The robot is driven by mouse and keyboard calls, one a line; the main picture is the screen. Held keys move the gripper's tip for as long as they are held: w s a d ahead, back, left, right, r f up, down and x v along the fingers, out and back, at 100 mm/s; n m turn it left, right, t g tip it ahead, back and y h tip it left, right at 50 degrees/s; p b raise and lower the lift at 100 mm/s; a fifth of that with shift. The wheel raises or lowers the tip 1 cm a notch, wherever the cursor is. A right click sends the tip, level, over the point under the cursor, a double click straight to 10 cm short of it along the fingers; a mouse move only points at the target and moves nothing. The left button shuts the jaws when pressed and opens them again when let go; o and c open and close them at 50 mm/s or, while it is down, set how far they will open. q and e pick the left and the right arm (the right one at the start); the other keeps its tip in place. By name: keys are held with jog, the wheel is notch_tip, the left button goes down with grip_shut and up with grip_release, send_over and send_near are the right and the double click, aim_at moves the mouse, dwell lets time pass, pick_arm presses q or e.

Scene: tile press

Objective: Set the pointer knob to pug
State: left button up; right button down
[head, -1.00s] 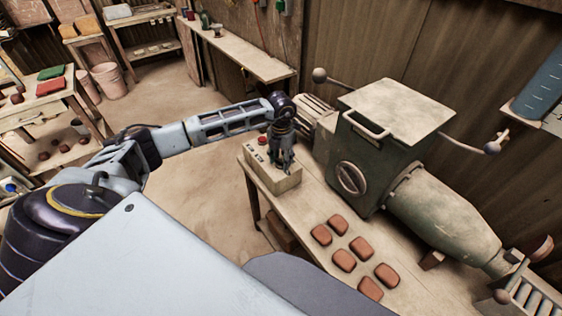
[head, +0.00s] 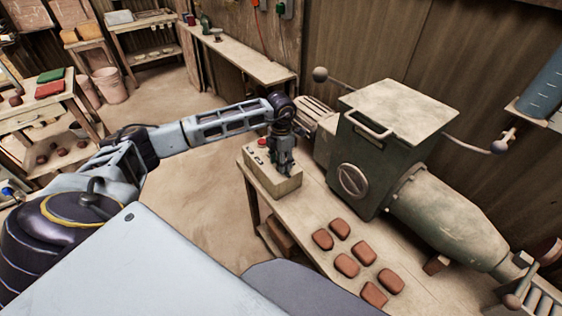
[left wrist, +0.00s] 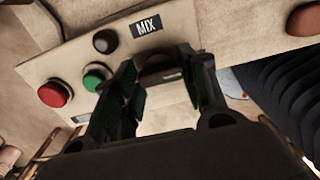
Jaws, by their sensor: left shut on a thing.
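The pale control box (head: 262,180) sits on the near left end of the bench. My left gripper (head: 285,168) points down at its top. In the left wrist view, the gripper's two fingers (left wrist: 158,68) are shut on the dark pointer knob (left wrist: 157,60), one finger on each side. A black label reading MIX (left wrist: 147,27) is beside the knob. The fingers hide much of the knob, and I cannot tell which way its pointer faces. The other labels are hidden or unreadable. My right gripper is not in view.
A red button (left wrist: 54,94), a green button (left wrist: 96,77) and a dark round control (left wrist: 105,41) are on the same panel. The big green machine (head: 375,150) stands right of the box. Several brown clay blocks (head: 347,265) lie on the bench (head: 310,200) in front.

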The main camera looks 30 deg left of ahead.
pick_arm(q)
jog(key=o, duration=1)
jog(key=shift+r, duration=6.05)
